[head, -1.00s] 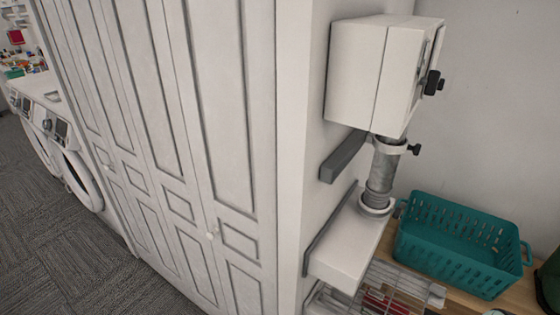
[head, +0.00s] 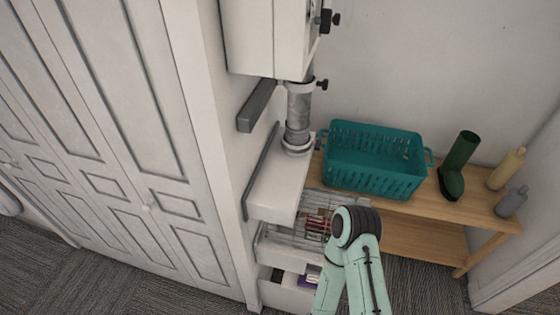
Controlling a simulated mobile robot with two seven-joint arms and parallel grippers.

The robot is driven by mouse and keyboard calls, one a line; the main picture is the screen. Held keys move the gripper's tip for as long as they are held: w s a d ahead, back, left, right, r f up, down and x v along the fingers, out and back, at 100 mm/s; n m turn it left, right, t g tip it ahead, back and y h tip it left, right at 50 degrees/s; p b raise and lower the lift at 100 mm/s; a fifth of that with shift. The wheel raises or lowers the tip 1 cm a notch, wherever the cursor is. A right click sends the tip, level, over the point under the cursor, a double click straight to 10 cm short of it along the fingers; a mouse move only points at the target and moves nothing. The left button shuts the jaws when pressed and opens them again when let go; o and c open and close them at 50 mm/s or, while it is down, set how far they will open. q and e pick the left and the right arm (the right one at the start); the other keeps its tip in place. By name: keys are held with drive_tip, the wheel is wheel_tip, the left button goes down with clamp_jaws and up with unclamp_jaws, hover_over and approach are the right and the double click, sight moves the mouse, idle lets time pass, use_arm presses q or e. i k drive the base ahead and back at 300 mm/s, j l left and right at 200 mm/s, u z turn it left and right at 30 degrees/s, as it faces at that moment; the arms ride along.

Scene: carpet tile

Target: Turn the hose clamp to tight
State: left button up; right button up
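The hose clamp (head: 301,86) is a pale ring around the top of a grey ribbed hose (head: 298,108), just below a white wall box (head: 265,38). Its small black knob (head: 322,85) sticks out to the right. The hose runs down into a collar (head: 297,143) on a white shelf-like unit (head: 272,190). A mint-green arm link of mine with a dark joint rises at the bottom, below and right of the clamp and well apart from it. Neither gripper shows.
A teal basket (head: 372,178) stands on a wooden bench (head: 430,207) with a green boot (head: 458,165) and two bottles (head: 507,168). A wire rack (head: 290,235) is below the white unit. White cabinet doors (head: 110,130) fill the left. Another black knob (head: 328,20) is on the box.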

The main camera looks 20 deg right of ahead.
sight(317, 145)
drive_tip(key=l+z, duration=0.4)
drive_tip(key=i+l+z, duration=0.1)
drive_tip(key=l+z, duration=0.35)
drive_tip(key=u, duration=0.1)
drive_tip(key=k+j, duration=0.05)
